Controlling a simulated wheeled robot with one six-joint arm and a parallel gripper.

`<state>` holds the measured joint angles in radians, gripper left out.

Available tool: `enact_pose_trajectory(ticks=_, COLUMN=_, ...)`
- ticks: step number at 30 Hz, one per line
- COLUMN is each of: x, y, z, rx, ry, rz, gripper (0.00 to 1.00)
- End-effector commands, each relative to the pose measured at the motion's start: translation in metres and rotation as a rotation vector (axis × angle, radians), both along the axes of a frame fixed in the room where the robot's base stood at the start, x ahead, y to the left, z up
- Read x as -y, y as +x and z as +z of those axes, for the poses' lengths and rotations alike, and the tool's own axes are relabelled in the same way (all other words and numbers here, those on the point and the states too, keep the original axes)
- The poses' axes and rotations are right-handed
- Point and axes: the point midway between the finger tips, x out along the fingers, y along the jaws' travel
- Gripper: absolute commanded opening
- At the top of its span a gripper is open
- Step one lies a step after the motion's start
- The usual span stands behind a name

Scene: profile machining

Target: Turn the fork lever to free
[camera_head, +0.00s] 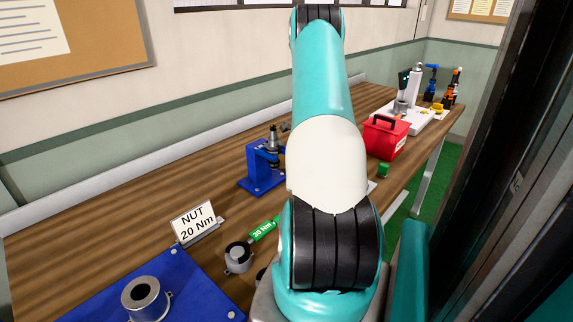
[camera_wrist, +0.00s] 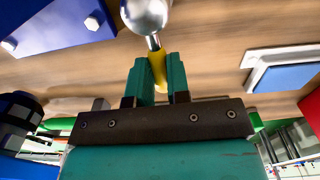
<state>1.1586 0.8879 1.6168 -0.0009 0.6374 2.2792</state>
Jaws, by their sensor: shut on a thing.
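In the wrist view, my gripper (camera_wrist: 159,62) is shut on a yellow part (camera_wrist: 158,78) between its two teal fingers. A thin metal rod joins this yellow part to a shiny steel ball (camera_wrist: 146,13) just beyond the fingertips. It looks like the lever, but its fork and its turn position cannot be made out. A blue base (camera_wrist: 50,22) with pale bolts is at upper left. In the head view, a blue fixture (camera_head: 262,182) holds a metal tool holder (camera_head: 272,138) upright, left of my arm. My arm hides my gripper and the lever there.
A red toolbox (camera_head: 385,138) stands right of my arm on the wooden bench (camera_head: 130,180). A "NUT 20 Nm" sign (camera_head: 195,222), a green 20 Nm tag (camera_head: 263,230) and a blue plate (camera_head: 190,290) with a metal ring (camera_head: 146,298) are in front. Bottles and tools stand farther back.

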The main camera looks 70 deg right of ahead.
Motion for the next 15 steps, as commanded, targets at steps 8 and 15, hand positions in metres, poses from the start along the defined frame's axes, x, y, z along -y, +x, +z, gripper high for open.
enact_pose_trajectory(ticks=8, x=0.0093, y=-0.0088, z=0.0028, rx=0.007, ry=-0.009, rz=-0.053, gripper=0.00)
enact_pose_trajectory(ticks=15, x=0.0090, y=-0.0090, z=0.0028, rx=0.005, ry=-0.009, rz=-0.055, gripper=0.00)
